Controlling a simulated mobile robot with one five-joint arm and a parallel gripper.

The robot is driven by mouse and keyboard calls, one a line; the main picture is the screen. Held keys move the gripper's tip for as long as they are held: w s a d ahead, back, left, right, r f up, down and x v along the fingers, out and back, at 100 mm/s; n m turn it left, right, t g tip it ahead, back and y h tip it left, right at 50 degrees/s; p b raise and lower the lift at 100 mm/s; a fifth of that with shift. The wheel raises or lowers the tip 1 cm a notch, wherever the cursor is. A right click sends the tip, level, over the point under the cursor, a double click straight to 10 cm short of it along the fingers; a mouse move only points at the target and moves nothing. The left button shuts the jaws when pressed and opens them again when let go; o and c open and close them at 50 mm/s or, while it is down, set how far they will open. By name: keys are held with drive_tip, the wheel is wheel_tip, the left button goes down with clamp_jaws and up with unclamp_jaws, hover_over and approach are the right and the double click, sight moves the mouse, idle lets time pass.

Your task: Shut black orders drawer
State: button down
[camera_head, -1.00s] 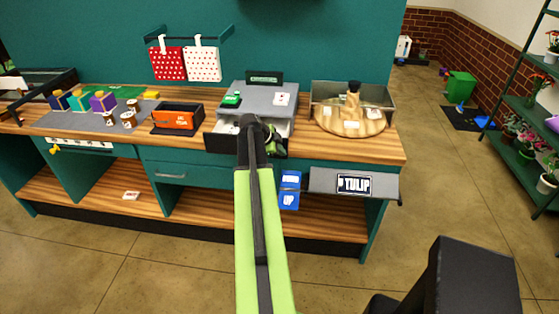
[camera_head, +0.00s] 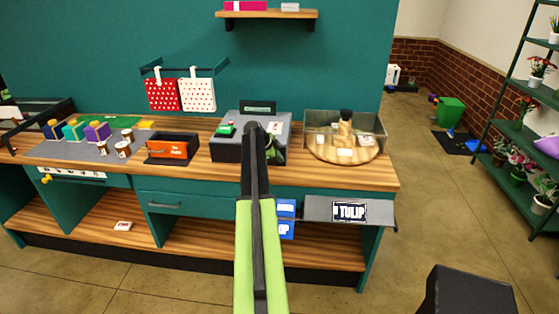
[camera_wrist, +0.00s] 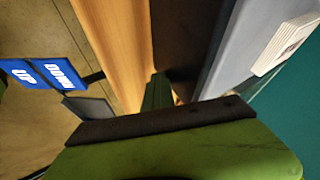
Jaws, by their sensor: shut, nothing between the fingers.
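The black orders drawer (camera_head: 225,153) sits in the front of a grey box (camera_head: 228,122) on the wooden counter. No pale inside of the drawer shows in the head view, and its front looks about level with the box. In the wrist view the dark drawer front (camera_wrist: 175,40) runs beside the grey box top (camera_wrist: 232,50). My gripper (camera_wrist: 157,90) is shut and empty, with its tips close against the dark front. I cannot tell whether they touch. In the head view my arm mostly hides the gripper.
An orange-fronted black bin (camera_head: 172,148) stands left of the box, and a round wooden turntable (camera_head: 330,154) stands right. Below the counter edge are blue UP and DOWN signs (camera_head: 285,230) and a grey TULIP flap (camera_head: 320,208). Bare counter (camera_head: 210,175) lies in front.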

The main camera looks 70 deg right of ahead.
drive_tip(key=shift+w+d+r, duration=0.15)
drive_tip(key=shift+d, duration=0.25)
